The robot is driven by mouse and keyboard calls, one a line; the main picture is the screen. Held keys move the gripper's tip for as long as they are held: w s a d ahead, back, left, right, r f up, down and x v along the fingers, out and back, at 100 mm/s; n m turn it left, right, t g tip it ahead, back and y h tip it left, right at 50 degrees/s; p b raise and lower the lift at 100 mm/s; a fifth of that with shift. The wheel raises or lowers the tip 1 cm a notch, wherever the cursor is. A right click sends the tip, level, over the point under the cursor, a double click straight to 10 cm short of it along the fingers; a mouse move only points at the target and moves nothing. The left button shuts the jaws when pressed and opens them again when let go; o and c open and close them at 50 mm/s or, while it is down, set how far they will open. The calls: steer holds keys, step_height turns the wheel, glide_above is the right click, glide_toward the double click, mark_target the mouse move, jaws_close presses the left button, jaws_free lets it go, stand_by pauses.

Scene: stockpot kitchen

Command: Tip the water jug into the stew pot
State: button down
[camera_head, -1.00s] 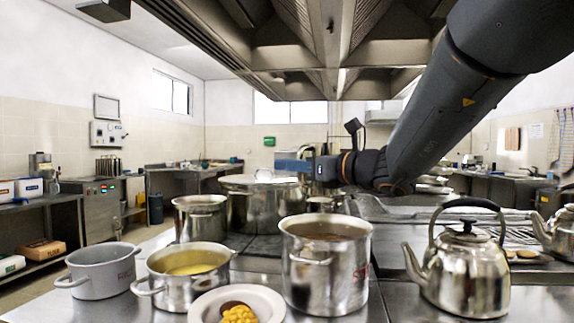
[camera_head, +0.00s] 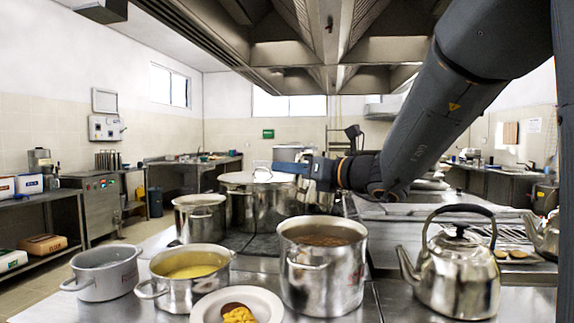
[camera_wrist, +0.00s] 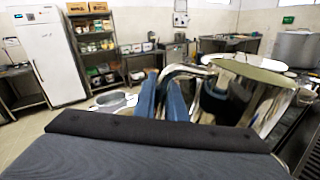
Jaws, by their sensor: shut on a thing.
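My gripper (camera_head: 286,167) is level, its blue fingers pointing left above the back of the stove. In the wrist view the blue fingers (camera_wrist: 165,98) are shut on the bent handle of a shiny metal jug (camera_wrist: 262,98). The jug looks roughly upright, to the right of the fingers. In the head view I cannot clearly make it out against the large pot behind. The stew pot (camera_head: 322,275), an open steel pot with brown contents, stands at front centre, nearer the camera and lower than my gripper.
A large lidded pot (camera_head: 240,208) and a smaller steel pot (camera_head: 200,220) stand behind. A pot of yellow soup (camera_head: 190,290), a grey pot (camera_head: 105,276) and a plate (camera_head: 270,303) of food stand at front left. A kettle (camera_head: 458,278) stands right. A hood (camera_head: 300,55) hangs above.

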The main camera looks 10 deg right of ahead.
steer(key=w+d+r+m+p, duration=0.35)
steer(key=r+m+p, duration=0.35)
steer(key=m+p, duration=0.7)
steer(key=w+d+f+m+p, duration=0.1)
steer(key=w+d+m+p, duration=0.6)
steer(key=d+p, duration=0.4)
steer(key=shift+w+f+p, duration=0.15)
steer(key=shift+w+p, duration=0.1)
steer(key=shift+p, duration=0.75)
stand_by(1.0)
steer(key=shift+s, duration=0.1)
stand_by(2.6)
